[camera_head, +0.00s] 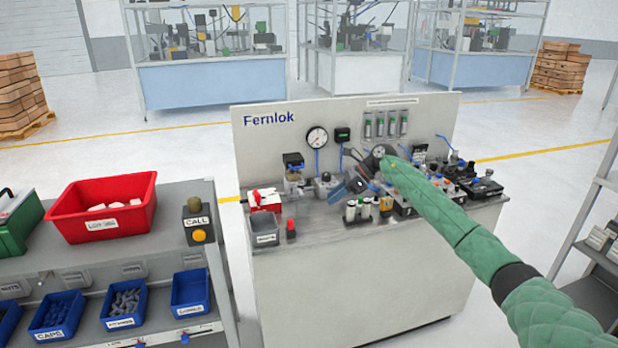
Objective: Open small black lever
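My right arm, in a green sleeve, reaches in from the right over the Fernlok bench (350,285). My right gripper (356,166) is dark and small, above the middle of the bench top among the fittings. I cannot tell whether its fingers are open or shut, or whether it touches anything. The small black lever cannot be picked out with certainty; several small black parts sit close together on the bench, some partly behind my arm. My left gripper is not in view.
The bench's back panel carries a round gauge (317,138). A grey bin (263,230) and red button (291,228) are at its front left. A shelf holding a red crate (103,208) stands left. A grey rack (603,235) stands right. Open floor lies behind the bench.

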